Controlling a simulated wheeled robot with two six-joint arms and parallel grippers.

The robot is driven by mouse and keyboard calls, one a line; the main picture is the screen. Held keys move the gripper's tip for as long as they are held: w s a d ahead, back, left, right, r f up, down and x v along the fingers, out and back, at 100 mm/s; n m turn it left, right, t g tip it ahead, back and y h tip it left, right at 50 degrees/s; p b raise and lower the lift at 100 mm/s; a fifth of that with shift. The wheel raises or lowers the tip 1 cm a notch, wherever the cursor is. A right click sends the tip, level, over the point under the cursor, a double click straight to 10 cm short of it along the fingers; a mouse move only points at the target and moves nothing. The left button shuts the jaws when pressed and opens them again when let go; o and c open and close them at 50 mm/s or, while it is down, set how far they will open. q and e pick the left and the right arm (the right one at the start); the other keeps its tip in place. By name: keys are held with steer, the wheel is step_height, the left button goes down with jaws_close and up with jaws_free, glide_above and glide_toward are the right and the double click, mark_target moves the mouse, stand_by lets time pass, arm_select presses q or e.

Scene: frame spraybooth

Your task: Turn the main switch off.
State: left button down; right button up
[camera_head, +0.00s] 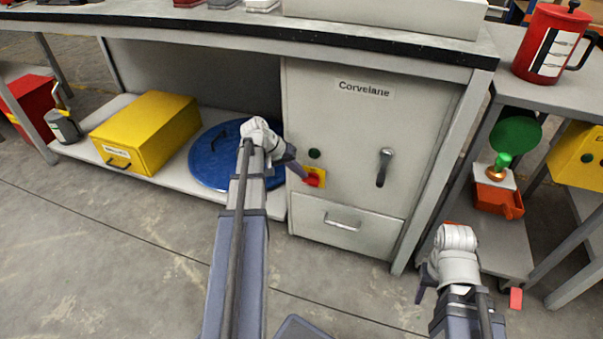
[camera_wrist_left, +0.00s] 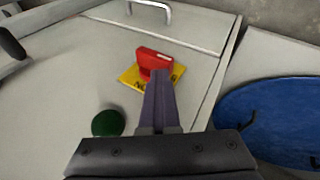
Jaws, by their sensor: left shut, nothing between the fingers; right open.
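The main switch, a red rotary handle (camera_head: 315,177) on a yellow plate (camera_head: 322,184), is on the grey cabinet front (camera_head: 350,150) labelled "Corvelane". In the left wrist view the red handle (camera_wrist_left: 154,62) stands out from its yellow plate (camera_wrist_left: 130,78), partly hidden by my fingers. My left gripper (camera_head: 302,174) is shut and empty, its tips right at the handle; it also shows in the left wrist view (camera_wrist_left: 160,82). I cannot tell whether they touch. My right gripper (camera_head: 424,288) is open, low at the right, away from the cabinet.
A green round button (camera_head: 314,154) sits above the switch, a dark lever handle (camera_head: 384,166) to its right, and a drawer (camera_head: 345,222) below. A yellow box (camera_head: 150,130) and a blue round lid (camera_head: 210,155) are on the left shelf. The bench top (camera_head: 230,22) overhangs the cabinet.

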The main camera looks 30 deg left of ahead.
arm_select(q)
steer(key=shift+d+f, duration=0.1)
stand_by(0.7)
steer(key=shift+d, duration=0.8)
steer(key=shift+w+r+p, duration=0.15)
steer(key=shift+r+p, duration=0.6)
steer(key=shift+r, duration=0.05)
steer(key=r+p, duration=0.2)
steer(key=a+r+p, duration=0.1)
steer(key=shift+r+p, duration=0.35)
steer(key=s+a+f+p+v, duration=0.1)
steer(key=p+v, duration=0.5)
steer(key=v, duration=0.3)
steer(key=shift+a, duration=0.45)
